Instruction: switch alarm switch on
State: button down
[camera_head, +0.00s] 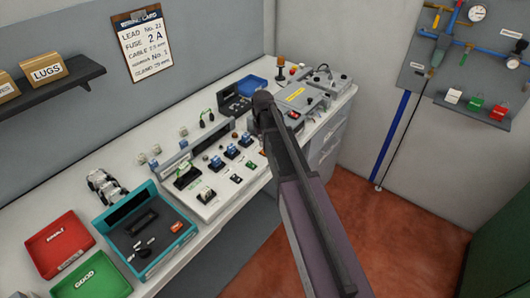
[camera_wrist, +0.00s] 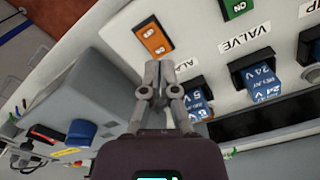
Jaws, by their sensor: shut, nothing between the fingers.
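The alarm switch (camera_wrist: 152,40) is an orange rocker with white marks too small to read surely, on the pale panel in the wrist view. A label beginning "ALA" (camera_wrist: 185,66) sits below it, partly hidden by my gripper. My gripper (camera_wrist: 159,70) is shut and empty, its fingertips just below the orange switch in the picture. I cannot tell whether they touch the panel.
Blue relays (camera_wrist: 262,72) stand in sockets right of the fingers under the "VALVE" label (camera_wrist: 245,38), with a green switch (camera_wrist: 237,8) above. A grey box (camera_wrist: 80,90) is at left. A teal tray (camera_head: 150,235) and red bin (camera_head: 60,243) lie along the bench.

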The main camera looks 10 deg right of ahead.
aim_at(263, 151)
jog(key=shift+f+b, duration=1.45)
dwell(1.5)
jog(key=shift+r, duration=0.25)
jog(key=shift+r+p, duration=3.3)
jog(key=shift+p, duration=0.3)
jog(key=s+m, duration=0.2)
jog(key=s, duration=2)
jog(key=shift+d, duration=0.3)
